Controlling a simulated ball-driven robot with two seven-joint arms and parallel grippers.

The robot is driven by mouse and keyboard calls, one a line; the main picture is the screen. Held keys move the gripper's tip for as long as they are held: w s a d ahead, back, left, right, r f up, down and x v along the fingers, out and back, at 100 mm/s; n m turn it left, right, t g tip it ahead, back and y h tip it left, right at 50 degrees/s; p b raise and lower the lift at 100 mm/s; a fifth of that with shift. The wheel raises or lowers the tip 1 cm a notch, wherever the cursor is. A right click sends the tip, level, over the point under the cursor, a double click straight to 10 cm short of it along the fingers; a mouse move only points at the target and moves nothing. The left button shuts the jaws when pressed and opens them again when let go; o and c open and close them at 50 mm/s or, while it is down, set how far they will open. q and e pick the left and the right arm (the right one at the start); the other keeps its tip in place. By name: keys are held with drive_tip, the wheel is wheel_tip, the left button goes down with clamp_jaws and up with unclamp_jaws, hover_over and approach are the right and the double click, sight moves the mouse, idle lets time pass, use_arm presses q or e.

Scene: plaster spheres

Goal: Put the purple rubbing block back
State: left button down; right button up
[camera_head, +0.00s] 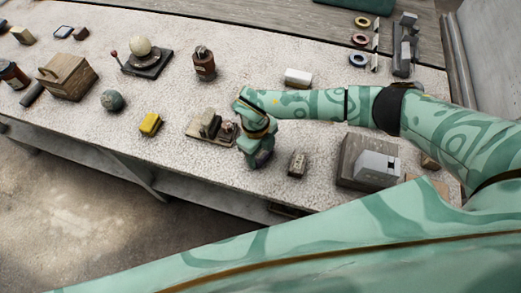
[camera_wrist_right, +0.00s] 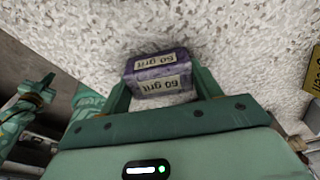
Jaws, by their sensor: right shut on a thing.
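The purple rubbing block (camera_wrist_right: 160,77), with pale "60 grit" labels, sits between the two green fingers of my right gripper (camera_wrist_right: 160,82) in the right wrist view. The fingers are shut on its sides. In the head view my right gripper (camera_head: 259,156) points down over the front part of the bench, just right of a wooden stand (camera_head: 207,131) with grey pieces on it. The hand hides part of that stand's right side. I cannot tell whether the block touches the bench.
A small labelled block (camera_head: 297,164) and a grey box (camera_head: 368,162) stand right of the hand.

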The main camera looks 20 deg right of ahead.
drive_tip(key=o, duration=1)
drive_tip(key=shift+o, duration=0.2)
drive_tip(key=shift+r, duration=0.3)
wheel_tip(320, 180, up, 12)
drive_tip(key=w+p, duration=0.1)
drive_tip(key=shift+a+f, duration=0.25)
drive_tip(key=shift+a, duration=0.15)
drive_tip(key=shift+w, duration=0.15)
